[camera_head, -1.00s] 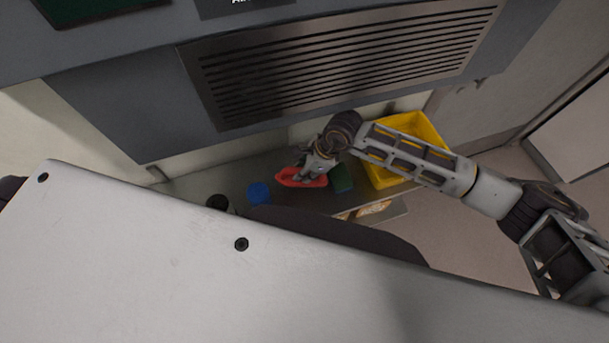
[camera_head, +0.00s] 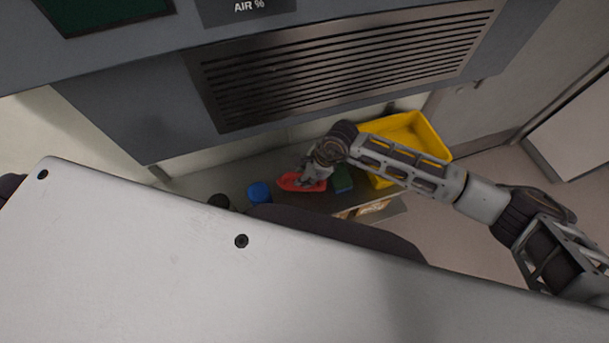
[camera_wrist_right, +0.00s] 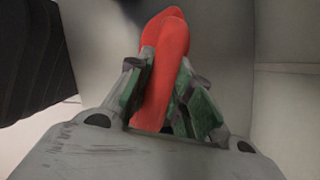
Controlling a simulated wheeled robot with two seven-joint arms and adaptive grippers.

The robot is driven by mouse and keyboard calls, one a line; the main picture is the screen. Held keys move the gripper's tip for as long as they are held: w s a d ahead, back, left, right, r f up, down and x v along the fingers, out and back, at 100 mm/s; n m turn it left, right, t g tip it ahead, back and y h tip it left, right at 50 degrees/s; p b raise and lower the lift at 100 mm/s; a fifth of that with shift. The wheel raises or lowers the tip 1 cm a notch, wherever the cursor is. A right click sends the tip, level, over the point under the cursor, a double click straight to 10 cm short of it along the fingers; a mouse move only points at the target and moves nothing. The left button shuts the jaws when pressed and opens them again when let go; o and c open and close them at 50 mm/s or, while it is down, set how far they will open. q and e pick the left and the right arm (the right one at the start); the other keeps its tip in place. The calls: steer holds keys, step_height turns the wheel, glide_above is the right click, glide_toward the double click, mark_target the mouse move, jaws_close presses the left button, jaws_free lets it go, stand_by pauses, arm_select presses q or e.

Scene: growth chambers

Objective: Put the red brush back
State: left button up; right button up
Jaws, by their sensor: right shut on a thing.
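The red brush (camera_head: 290,182) is low beneath the grey cabinet, over a dark shelf (camera_head: 240,189), between a blue round item and a green block. My right gripper (camera_head: 310,180) is over it in the head view. In the right wrist view the red brush (camera_wrist_right: 160,85) runs between the two fingers of my right gripper (camera_wrist_right: 160,98), which are shut on it. I cannot tell whether the brush touches the shelf. Its underside is hidden. My left gripper is not in view.
A blue round item (camera_head: 259,193) and a dark round item (camera_head: 219,201) stand left of the brush. A green block (camera_head: 342,180) is close on its right, then a yellow bin (camera_head: 430,137). The vented cabinet (camera_head: 340,65) hangs above.

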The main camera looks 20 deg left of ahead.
steer(key=shift+f, duration=0.1)
steer(key=o, duration=0.9)
steer(key=shift+r, duration=0.2)
steer(key=shift+w+d+r+b, duration=0.15)
steer(key=shift+d+r+b, duration=0.2)
steer(key=shift+r, duration=0.2)
steer(key=shift+w+d+r+b, duration=0.15)
steer(key=shift+d+r+b, duration=0.25)
steer(key=shift+d+r, duration=0.35)
steer(key=shift+w+d+b, duration=0.3)
steer(key=shift+d+b, duration=0.15)
steer(key=shift+d, duration=1.25)
steer(key=shift+w+d+b, duration=0.3)
steer(key=shift+d+b, duration=0.15)
steer(key=shift+d, duration=1.2)
steer(key=shift+w+d+b, duration=0.3)
steer(key=shift+d+b, duration=0.15)
steer(key=shift+d, duration=1.5)
